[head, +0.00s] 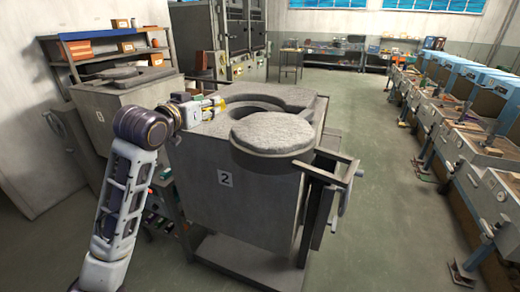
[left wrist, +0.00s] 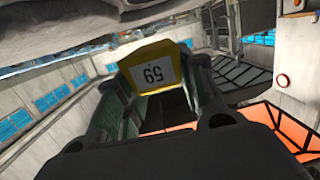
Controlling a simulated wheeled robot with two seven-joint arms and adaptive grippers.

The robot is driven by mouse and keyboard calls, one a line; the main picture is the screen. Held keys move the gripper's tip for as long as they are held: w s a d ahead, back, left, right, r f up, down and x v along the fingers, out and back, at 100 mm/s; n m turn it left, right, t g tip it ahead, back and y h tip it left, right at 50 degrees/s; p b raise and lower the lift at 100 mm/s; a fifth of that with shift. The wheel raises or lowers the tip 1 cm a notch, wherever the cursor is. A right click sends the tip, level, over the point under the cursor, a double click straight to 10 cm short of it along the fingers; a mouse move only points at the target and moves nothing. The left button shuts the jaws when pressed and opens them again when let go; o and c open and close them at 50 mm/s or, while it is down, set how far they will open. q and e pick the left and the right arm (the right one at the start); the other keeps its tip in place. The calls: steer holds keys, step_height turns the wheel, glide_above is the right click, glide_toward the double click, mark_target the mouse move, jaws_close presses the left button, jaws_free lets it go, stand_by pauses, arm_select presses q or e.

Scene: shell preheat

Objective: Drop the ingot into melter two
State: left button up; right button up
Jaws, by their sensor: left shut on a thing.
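Melter two (head: 240,205) is the grey block-shaped furnace in the middle of the head view, with a "2" label on its front. Its round grey lid (head: 272,133) is swung toward the front, and the round opening shows partly behind it. My left gripper (head: 216,104) is over the left part of the melter's top, beside the opening. It is shut on the ingot, and a bit of yellow shows at its fingers. In the left wrist view the yellow ingot (left wrist: 155,68) with a white number label sits between the fingertips. My right gripper is not in view.
Another grey melter (head: 125,90) stands behind at the left, by a shelf with orange bins (head: 62,50). A handle and wheel (head: 340,185) stick out from melter two's right side. Floor (head: 375,200) is clear to the right, before a row of machines.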

arm_select(q)
steer(key=shift+w+a+r+m+h+p, duration=1.15)
steer(key=shift+r+p, duration=1.6)
steer(key=shift+r, duration=2.9)
steer(key=w+a+f+n+y, duration=0.1)
steer(key=w+f, duration=0.3)
steer(key=f, duration=1)
steer(key=shift+a, duration=0.5)
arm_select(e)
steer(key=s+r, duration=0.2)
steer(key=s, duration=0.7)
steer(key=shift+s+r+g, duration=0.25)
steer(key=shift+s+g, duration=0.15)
arm_select(q)
steer(key=shift+n, duration=0.25)
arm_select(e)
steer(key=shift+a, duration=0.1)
